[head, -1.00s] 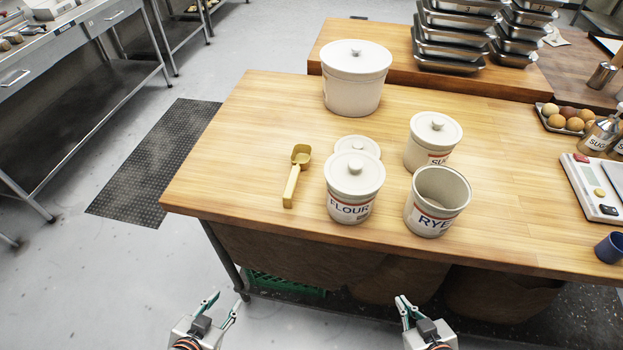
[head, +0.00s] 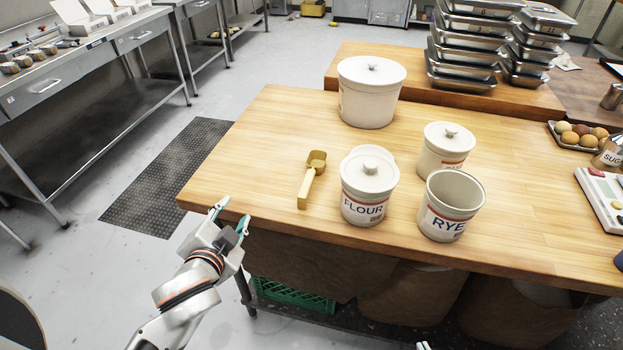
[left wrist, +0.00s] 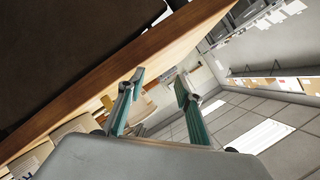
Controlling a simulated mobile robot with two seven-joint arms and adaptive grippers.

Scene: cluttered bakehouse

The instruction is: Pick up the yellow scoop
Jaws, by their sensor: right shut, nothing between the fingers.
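The yellow scoop (head: 312,180) lies on the wooden table, left of the flour canister (head: 366,186). Its bowl points to the back and its handle to the front. My left gripper (head: 232,214) is open and empty, near the table's front left edge, to the left and front of the scoop and apart from it. Its two teal fingers stand spread in the left wrist view (left wrist: 153,92), beside the table edge. Only a small tip of my right gripper (head: 423,346) shows at the bottom edge of the head view; it is shut and empty.
An open rye canister (head: 449,208), another lidded canister (head: 443,150) and a large lidded crock (head: 370,92) stand right of and behind the scoop. The wooden tabletop (head: 255,150) left of the scoop is clear. A green crate (head: 292,297) is under the table.

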